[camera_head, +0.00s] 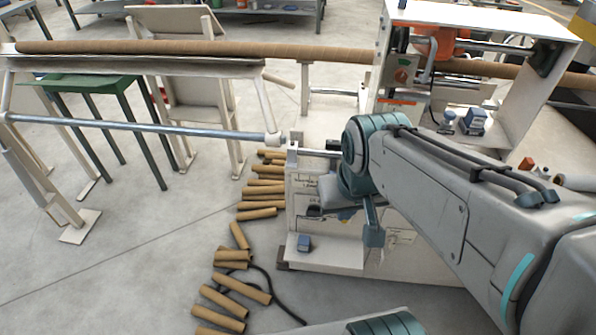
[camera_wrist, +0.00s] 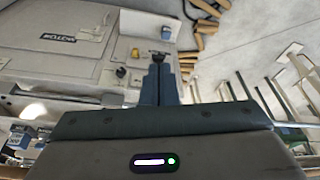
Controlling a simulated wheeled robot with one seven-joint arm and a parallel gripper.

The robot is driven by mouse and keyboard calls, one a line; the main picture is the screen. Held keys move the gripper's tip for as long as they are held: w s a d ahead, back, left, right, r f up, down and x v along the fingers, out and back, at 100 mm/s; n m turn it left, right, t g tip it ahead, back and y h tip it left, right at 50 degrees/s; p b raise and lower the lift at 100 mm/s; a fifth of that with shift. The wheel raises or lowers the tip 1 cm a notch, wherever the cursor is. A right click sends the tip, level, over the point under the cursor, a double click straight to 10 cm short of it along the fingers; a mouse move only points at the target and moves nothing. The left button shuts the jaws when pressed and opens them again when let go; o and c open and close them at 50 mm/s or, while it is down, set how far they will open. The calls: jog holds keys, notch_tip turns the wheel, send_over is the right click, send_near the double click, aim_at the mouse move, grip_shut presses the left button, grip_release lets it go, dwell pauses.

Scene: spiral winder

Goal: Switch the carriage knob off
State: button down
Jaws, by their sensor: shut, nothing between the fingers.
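In the wrist view my gripper (camera_wrist: 160,66) is shut and empty, its two dark blue fingers side by side. In the head view the arm hides most of the lower panel, and the knobs there are not clear. A red knob on a grey plate (camera_head: 403,76) shows on the upper carriage housing.
A long brown tube (camera_head: 200,49) runs across the back. A steel bar (camera_head: 140,127) reaches to the machine from the left. Several cardboard cores (camera_head: 240,288) and a black cable lie on the floor left of the machine. A green table (camera_head: 88,82) stands behind.

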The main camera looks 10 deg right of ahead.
jog(key=shift+s, duration=0.2)
jog(key=m+h+b, duration=0.1)
jog(key=m+b, duration=0.3)
jog(key=b, duration=1.6)
send_over(310, 213)
jog(key=s+a, duration=0.1)
jog(key=s, duration=0.3)
notch_tip(310, 213, down, 29)
jog(key=shift+w+r, duration=0.2)
jog(key=shift+a, duration=0.1)
jog(key=b+x, duration=0.1)
jog(key=x, duration=0.9)
jog(key=shift+b, duration=0.4)
